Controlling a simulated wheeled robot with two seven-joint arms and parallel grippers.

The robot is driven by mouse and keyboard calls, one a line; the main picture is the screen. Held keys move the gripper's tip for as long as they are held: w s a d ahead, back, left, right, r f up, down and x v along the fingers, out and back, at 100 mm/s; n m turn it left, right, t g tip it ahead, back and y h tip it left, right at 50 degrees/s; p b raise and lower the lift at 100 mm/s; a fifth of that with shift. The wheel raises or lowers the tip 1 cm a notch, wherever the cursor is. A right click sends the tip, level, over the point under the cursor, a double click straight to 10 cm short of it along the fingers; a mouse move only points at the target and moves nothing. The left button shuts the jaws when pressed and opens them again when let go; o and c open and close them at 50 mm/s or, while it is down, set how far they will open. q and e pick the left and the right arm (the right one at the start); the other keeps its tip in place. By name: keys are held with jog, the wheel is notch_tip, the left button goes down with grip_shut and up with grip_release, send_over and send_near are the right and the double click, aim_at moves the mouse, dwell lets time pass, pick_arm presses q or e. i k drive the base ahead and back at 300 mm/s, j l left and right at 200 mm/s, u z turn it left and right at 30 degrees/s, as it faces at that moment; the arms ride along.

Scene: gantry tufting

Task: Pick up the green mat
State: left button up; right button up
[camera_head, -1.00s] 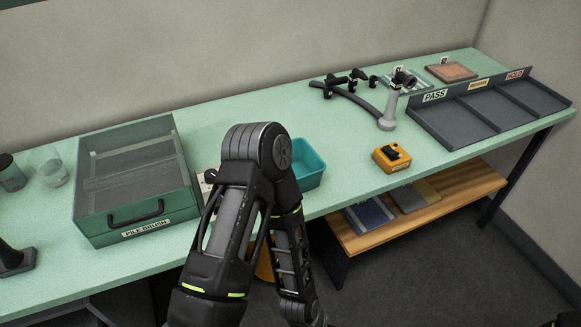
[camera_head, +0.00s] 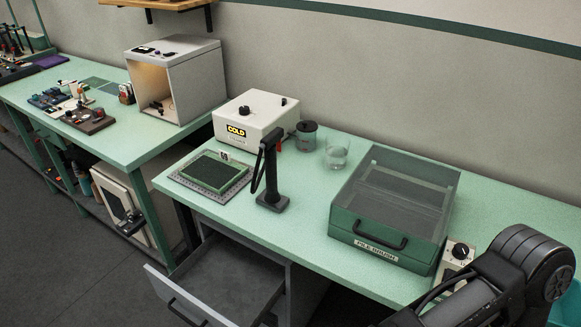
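The green mat (camera_head: 212,172) is a small dark green rectangle with a lighter edge. It lies flat on a grey perforated plate (camera_head: 237,184) on the pale green table, left of the middle of the head view. A small tag stands at its far edge. One of my arms shows at the lower right, far from the mat. No gripper fingers of mine are in view, so their states do not show.
A black upright tool (camera_head: 271,180) stands just right of the mat. The white COLD box (camera_head: 256,121) is behind it. The PILE BRUSH case (camera_head: 394,208) stands farther right. An open grey drawer (camera_head: 221,285) juts out below the table's front edge.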

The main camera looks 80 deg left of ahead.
aim_at(216, 173)
jog(key=u, duration=3.35)
jog(key=z, duration=2.1)
jog(key=k+j, duration=0.5)
jog(key=k, duration=0.15)
jog(key=k+j+z, duration=0.1)
jog(key=k+j, duration=0.45)
jog(key=k, duration=0.1)
